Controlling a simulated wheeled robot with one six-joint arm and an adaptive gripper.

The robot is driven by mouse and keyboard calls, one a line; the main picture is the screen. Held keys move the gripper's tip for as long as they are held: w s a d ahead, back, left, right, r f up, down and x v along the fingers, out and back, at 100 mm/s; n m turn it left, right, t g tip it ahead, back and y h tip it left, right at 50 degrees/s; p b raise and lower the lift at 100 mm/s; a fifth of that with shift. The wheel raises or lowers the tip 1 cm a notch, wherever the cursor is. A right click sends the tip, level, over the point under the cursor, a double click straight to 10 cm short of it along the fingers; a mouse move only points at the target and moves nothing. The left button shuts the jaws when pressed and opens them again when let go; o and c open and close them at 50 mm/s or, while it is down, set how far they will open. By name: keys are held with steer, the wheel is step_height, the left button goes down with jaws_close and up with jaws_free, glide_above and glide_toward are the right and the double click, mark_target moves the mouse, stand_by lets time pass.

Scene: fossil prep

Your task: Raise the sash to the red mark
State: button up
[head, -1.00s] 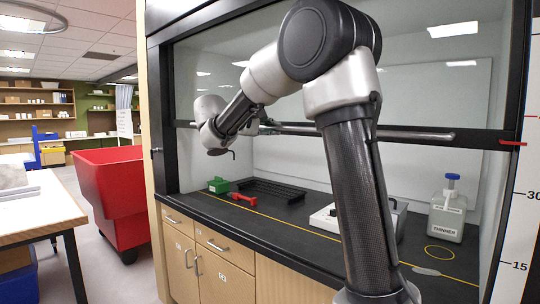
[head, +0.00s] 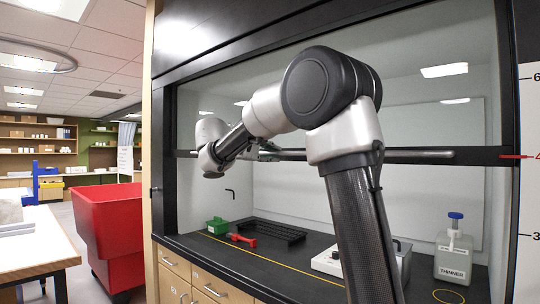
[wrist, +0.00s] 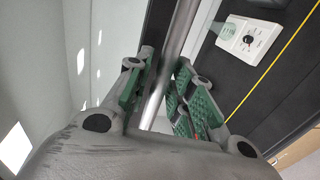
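The sash is a clear pane with a black bottom rail (head: 478,156) and a long silver handle bar (head: 400,155) across the hood front. A red pointer (head: 512,157) at the rail's right end is level with the red mark (head: 527,157) on the white scale, beside a partly cut-off number starting with 4. My gripper (head: 268,152) is at the handle, left of its middle. In the wrist view, the green-padded fingers (wrist: 164,88) are on both sides of the handle bar (wrist: 178,35) and look closed on it. The exact contact is partly hidden.
On the hood floor are a green box (head: 217,226), a red tool (head: 242,240), a black rack (head: 268,232), a white device (head: 328,262) and a thinner bottle (head: 453,257). A red bin (head: 108,228) and a table (head: 35,250) stand outside at left.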

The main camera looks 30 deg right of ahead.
steer(key=v, duration=1.2)
stand_by(0.9)
